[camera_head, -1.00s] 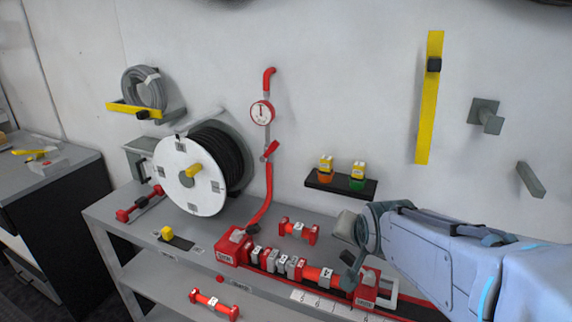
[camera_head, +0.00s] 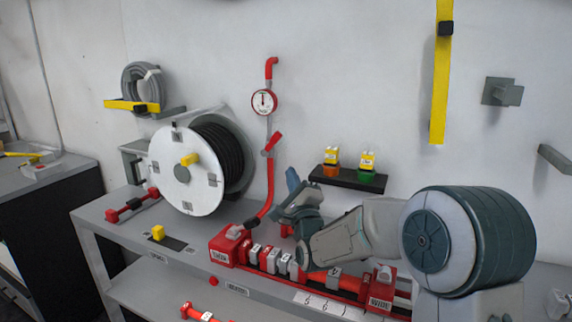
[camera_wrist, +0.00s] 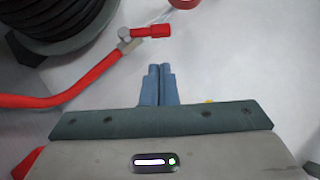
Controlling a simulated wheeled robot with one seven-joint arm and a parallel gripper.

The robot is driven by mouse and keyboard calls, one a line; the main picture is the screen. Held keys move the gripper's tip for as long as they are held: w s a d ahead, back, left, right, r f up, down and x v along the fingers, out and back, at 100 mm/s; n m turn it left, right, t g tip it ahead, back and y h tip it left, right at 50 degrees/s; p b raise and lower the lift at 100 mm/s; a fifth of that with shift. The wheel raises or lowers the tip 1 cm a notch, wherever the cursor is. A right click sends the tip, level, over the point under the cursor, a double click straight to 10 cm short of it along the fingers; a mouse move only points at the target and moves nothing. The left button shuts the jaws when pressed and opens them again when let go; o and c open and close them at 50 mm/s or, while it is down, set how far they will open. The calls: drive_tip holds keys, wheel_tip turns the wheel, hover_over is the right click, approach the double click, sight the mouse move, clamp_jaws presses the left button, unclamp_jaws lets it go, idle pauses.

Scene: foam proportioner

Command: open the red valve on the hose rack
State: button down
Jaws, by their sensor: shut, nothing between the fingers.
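The red valve (camera_head: 273,141) sits on the vertical pipe on the wall, below a round gauge (camera_head: 264,102) and above a red hose (camera_head: 268,190). Its red lever tilts up to the right in the head view. In the wrist view the red lever (camera_wrist: 151,31) lies above my fingertips, with the grey valve body (camera_wrist: 127,42) at its left end. My gripper (camera_head: 292,177) is to the lower right of the valve, apart from it. In the wrist view my gripper (camera_wrist: 160,70) has its blue fingers together and empty.
A white hose reel (camera_head: 185,170) with black hose stands left of the valve. A small black shelf (camera_head: 347,181) with two yellow-topped bottles is to the right. A red manifold (camera_head: 228,245) lies on the bench below my arm. The wall around the valve is mostly bare.

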sight(271, 144)
drive_tip(key=p+x, duration=0.1)
drive_tip(key=x, duration=0.8)
drive_tip(key=shift+w+r+p, duration=0.25)
drive_tip(key=shift+w+p, duration=0.1)
drive_tip(key=shift+p, duration=0.05)
drive_tip(key=shift+r, duration=0.1)
drive_tip(key=shift+n, duration=0.3)
